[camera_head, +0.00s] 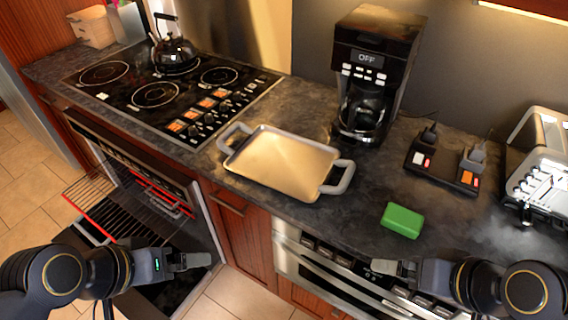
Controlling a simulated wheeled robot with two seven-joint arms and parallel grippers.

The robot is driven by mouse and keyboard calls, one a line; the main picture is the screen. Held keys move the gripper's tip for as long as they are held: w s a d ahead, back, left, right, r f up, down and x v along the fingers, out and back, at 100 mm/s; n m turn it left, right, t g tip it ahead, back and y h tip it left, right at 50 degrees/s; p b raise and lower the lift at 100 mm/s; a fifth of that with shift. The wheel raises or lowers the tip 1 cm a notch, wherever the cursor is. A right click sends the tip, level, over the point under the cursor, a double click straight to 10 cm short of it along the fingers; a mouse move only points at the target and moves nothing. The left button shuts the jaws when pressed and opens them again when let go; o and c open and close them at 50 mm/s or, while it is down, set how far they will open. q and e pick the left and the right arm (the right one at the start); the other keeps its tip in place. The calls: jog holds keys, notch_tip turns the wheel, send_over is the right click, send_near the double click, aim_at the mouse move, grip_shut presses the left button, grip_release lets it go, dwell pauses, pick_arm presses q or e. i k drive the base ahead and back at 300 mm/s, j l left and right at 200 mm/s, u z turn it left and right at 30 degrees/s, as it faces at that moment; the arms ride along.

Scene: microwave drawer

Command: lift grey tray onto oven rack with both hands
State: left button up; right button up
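The grey tray (283,160) lies flat on the dark countertop, with a tan-looking inside and a grey loop handle at its left and right ends. The oven (140,165) at the left is open. Its wire oven rack (92,188) sticks out, with a red strip along an edge. My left gripper (200,261) is in front of the counter, below and left of the tray, beside the oven opening. My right gripper (383,267) is in front of the drawer fronts, below and right of the tray. Both are apart from the tray and look empty; their finger gaps cannot be made out.
A black stovetop with a kettle (175,52) is left of the tray. A coffee maker (372,75) stands behind it. A green block (402,220), a black switch box (443,165) and a toaster (540,165) are to the right. Bare counter surrounds the green block.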

aim_at(115, 211)
jog(key=i+j+z, duration=0.25)
jog(key=j+z, duration=0.25)
jog(key=i+j+z, duration=0.2)
jog(key=j, duration=0.25)
jog(key=j+z, duration=0.25)
jog(key=k+j, duration=0.05)
jog(key=j, duration=0.05)
